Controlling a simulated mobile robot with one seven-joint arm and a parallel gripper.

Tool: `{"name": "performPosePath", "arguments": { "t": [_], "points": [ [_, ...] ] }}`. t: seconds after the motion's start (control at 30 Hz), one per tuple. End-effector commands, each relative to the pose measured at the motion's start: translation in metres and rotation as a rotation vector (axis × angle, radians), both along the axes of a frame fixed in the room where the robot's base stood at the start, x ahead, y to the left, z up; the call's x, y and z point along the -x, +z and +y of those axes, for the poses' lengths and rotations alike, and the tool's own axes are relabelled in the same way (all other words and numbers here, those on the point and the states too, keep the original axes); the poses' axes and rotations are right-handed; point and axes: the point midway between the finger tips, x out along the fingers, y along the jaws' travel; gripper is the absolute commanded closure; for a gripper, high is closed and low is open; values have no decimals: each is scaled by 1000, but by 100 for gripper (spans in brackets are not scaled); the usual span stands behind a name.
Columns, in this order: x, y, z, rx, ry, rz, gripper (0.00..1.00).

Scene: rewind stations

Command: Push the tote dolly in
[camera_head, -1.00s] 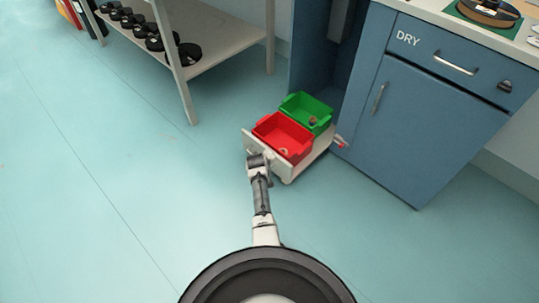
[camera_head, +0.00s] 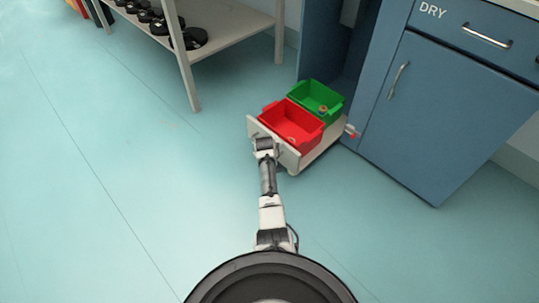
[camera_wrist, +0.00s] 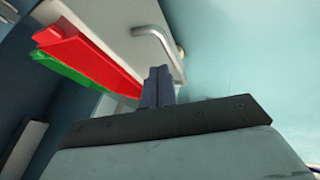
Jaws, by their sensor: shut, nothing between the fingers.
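The tote dolly (camera_head: 328,146) is a low off-white cart with a red bin (camera_head: 291,123) in front and a green bin (camera_head: 316,97) behind. It stands at the open bay of the blue cabinet, mostly outside it. My gripper (camera_head: 264,145) is at the dolly's front panel, near the middle of its top edge. In the wrist view, the shut, empty fingers (camera_wrist: 158,76) point at the white panel (camera_wrist: 118,30), just beside its grey bar handle (camera_wrist: 155,36). I cannot tell whether they touch the panel.
The blue cabinet's DRY door and drawer (camera_head: 450,100) are closed, right of the bay (camera_head: 335,45). A shelf rack (camera_head: 220,35) with black spools stands to the left, its leg near the dolly. A red-tipped part (camera_head: 351,131) shows between dolly and cabinet. Floor is clear around.

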Motion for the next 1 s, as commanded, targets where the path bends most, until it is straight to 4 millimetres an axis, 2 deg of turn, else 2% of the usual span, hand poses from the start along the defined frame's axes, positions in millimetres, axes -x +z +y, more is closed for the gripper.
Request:
{"name": "performPosePath", "arguments": {
  "t": [0.03,0.1,0.23,0.4,1.0],
  "points": [
    [-4,-11,0,0,0,-1,100],
    [-8,-16,-1,1,0,-1,100],
    [-22,-12,-16,-1,-3,-2,100],
    [-31,-10,-25,0,-1,-1,100],
    [-35,-8,-30,-1,-1,0,100]
  ]
}}
